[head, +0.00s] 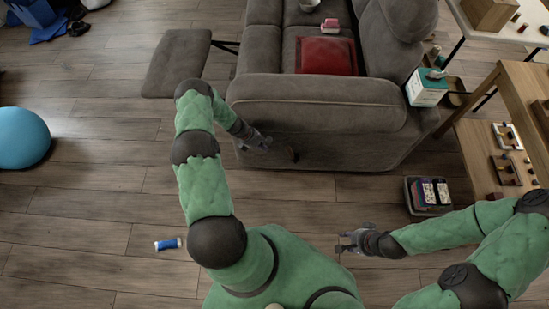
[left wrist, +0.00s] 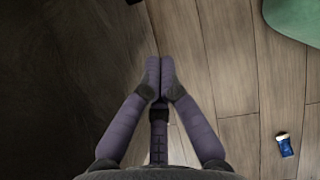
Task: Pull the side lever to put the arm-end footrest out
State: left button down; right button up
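The grey recliner sofa (head: 318,105) stands with its near arm end facing me. The arm-end footrest (head: 178,63) is out to the left, with dark metal bars (head: 226,46) between it and the seat. A small dark lever (head: 291,153) shows low on the side of the near arm. My left gripper (head: 266,145) is beside that side panel, just left of the lever and apart from it. In the left wrist view its fingers (left wrist: 160,62) are together with nothing visible between them. My right gripper (head: 341,242) is open and empty above the floor.
A blue cylinder (head: 167,244) lies on the wood floor, also in the left wrist view (left wrist: 285,145). A grey bin (head: 418,207) and a wooden table (head: 500,115) stand at right. A blue ball (head: 22,138) is at left. Floor between ball and sofa is mostly clear.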

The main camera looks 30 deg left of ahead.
aim_at(292, 155)
pick_arm(q)
jog(key=w+d+f+b, duration=0.5)
jog(key=d+f, duration=0.1)
jog(key=f, duration=0.1)
jog(key=shift+w+f, duration=0.3)
jog(key=shift+d, duration=0.1)
dwell(0.4)
